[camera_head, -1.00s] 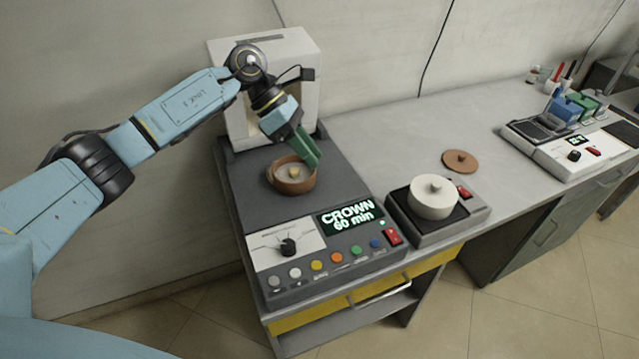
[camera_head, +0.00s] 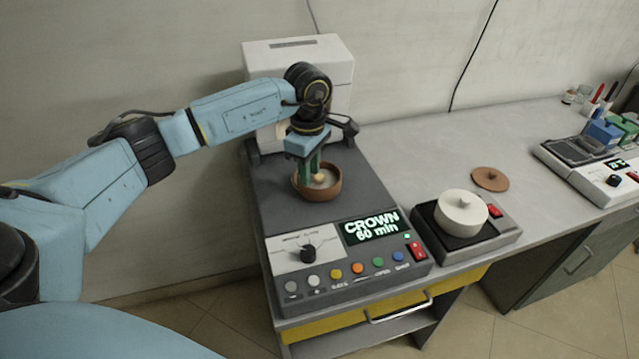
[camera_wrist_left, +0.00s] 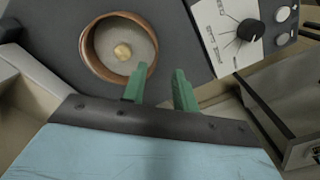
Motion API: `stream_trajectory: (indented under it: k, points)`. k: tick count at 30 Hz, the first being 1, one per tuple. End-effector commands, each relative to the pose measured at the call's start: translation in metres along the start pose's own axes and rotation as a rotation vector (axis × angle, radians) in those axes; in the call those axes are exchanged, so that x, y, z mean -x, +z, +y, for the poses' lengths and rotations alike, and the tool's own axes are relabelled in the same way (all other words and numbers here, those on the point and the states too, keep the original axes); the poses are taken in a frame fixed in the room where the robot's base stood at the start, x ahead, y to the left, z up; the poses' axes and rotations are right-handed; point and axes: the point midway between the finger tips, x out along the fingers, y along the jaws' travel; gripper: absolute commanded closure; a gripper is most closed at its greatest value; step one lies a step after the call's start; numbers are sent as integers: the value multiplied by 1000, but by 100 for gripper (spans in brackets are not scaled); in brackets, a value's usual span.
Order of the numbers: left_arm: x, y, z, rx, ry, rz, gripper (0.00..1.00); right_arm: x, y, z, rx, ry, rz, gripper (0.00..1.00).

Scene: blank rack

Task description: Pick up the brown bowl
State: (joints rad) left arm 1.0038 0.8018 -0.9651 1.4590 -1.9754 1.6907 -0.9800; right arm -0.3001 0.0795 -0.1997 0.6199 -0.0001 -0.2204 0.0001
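The brown bowl (camera_head: 330,190) stands upright on the dark top of the grey machine. A small pale yellow piece (camera_head: 319,178) shows inside it. My left gripper (camera_head: 310,178) points down at the bowl's left and rear part, with its green fingers overlapping the bowl in the head view. In the left wrist view the bowl (camera_wrist_left: 89,58) lies up and left of the gripper (camera_wrist_left: 160,69). The fingers are apart with nothing visibly held; one overlaps the bowl's rim and the other is outside it. Whether they touch it cannot be told. My right gripper is not in view.
A white housing (camera_head: 340,72) stands behind the bowl. The machine's front panel (camera_head: 300,253) has a knob and several buttons. To the right are a white lidded pot (camera_head: 461,215) on a small device and a brown lid (camera_head: 490,179).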

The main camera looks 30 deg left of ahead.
Motion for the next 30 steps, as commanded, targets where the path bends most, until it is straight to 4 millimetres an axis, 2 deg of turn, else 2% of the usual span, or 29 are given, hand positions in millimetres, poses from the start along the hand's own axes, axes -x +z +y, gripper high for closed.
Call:
stream_trajectory:
  k: [9, 12, 19, 26, 30]
  points:
    - [-43, -7, 6, 1, -4, -1, 71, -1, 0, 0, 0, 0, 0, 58]
    - [-49, -8, 7, 2, -2, -1, 71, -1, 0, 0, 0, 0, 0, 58]
    - [-50, -8, 7, 1, -1, -1, 71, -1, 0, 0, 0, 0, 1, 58]
    - [-50, -8, 7, 1, -1, -1, 100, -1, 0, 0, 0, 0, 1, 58]
    - [-50, -8, 7, 1, -1, -1, 100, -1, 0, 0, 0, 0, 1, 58]
